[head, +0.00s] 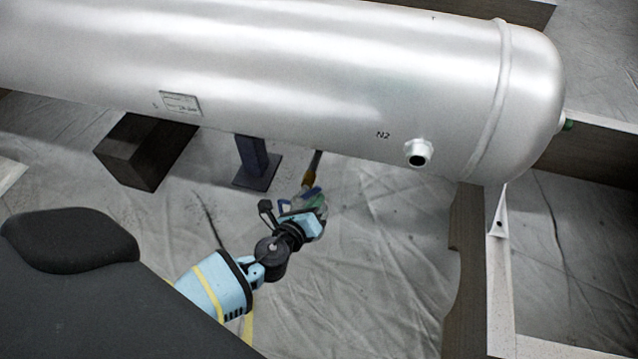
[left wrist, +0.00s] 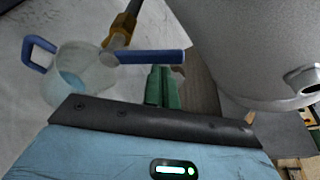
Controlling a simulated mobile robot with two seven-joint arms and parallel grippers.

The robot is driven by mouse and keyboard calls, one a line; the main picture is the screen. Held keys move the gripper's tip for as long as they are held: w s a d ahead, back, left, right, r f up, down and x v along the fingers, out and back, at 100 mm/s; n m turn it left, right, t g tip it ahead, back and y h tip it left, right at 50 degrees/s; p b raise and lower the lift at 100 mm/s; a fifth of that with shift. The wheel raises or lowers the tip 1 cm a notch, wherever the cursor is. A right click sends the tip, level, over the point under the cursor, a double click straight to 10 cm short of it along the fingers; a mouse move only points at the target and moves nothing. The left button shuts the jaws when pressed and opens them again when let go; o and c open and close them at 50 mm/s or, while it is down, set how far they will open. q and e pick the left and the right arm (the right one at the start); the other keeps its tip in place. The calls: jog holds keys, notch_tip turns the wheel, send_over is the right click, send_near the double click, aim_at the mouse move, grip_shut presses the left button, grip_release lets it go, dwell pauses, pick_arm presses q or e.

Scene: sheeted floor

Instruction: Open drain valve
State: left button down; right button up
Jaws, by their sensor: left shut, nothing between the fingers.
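The drain valve hangs from a pipe under the tank, with a brass-coloured fitting (head: 308,180) that also shows in the left wrist view (left wrist: 122,28). Its blue lever (left wrist: 152,57) sticks out sideways, across the pipe, to the right in that view. A clear container with a blue handle (left wrist: 78,72) sits below the valve. My left gripper (head: 318,203) is at the valve, partly hiding it in the head view. Its green fingers (left wrist: 163,86) are shut and empty, with their tips close to the lever; I cannot tell whether they touch. My right gripper is not in view.
The large silver tank (head: 300,70) spans above the valve, with a nozzle marked N2 (head: 418,153). A dark block (head: 140,150) and a blue support post (head: 253,160) stand left of the valve. A beam frame (head: 500,270) is at right. Wrinkled sheeting covers the floor.

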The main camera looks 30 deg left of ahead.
pick_arm(q)
jog(key=shift+s+a+r+p, duration=0.2)
jog(key=shift+a+r+p, duration=0.1)
jog(key=shift+a+r, duration=0.45)
jog(key=shift+s+a+r, duration=0.15)
jog(key=shift+a, duration=0.85)
